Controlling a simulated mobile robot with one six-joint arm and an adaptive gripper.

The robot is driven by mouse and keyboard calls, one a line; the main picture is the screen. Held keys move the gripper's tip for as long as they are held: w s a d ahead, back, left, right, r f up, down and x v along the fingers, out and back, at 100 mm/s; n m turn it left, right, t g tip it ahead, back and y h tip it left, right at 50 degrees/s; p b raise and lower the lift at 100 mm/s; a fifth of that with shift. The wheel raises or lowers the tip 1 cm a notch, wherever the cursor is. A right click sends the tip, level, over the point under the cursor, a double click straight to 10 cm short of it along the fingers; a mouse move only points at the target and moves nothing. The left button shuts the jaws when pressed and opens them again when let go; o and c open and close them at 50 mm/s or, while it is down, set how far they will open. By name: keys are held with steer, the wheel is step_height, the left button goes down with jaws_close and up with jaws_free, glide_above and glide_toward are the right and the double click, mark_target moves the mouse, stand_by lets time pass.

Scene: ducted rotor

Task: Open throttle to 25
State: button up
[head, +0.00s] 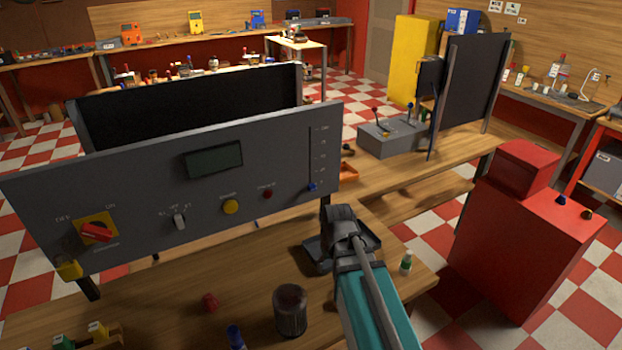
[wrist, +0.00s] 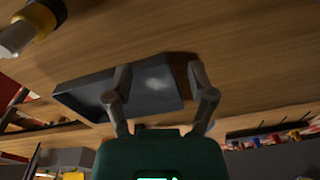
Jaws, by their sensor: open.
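The throttle looks like the slider with a blue knob (head: 312,187) at the right end of the grey control panel (head: 130,175). The knob sits at the bottom of a vertical slot, beside a scale too small to read surely. My gripper (head: 341,214) is just below and right of the knob in the head view, in front of the table; I see no contact. In the wrist view my gripper (wrist: 157,84) has its fingers apart with nothing held. A grey tray (wrist: 80,92) lies beyond the fingers on the wooden table. The slider is not clear in the wrist view.
The panel also has a red rotary switch (head: 96,233), a toggle (head: 179,220), a yellow button (head: 230,207), a red button (head: 267,194) and a dark display (head: 214,159). A dark jar (head: 290,312) and small bottle (head: 406,262) stand on the table. A red cabinet (head: 520,245) is at right.

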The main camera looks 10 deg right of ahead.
mark_target(313, 186)
steer(key=w+d+r+n+t+y+p, duration=0.1)
steer(key=w+r+n+t+p, duration=0.2)
steer(key=w+r+p, duration=1.6)
step_height(313, 186, up, 3)
steer(key=shift+w+d+t, duration=0.3)
steer(key=shift+w, duration=0.5)
steer(key=shift+f, duration=0.15)
steer(key=b+x, duration=1.2)
steer(key=x, duration=0.1)
steer(key=shift+a+f, duration=0.15)
steer(key=shift+f, duration=0.15)
steer(key=shift+c, duration=0.2)
jaws_close()
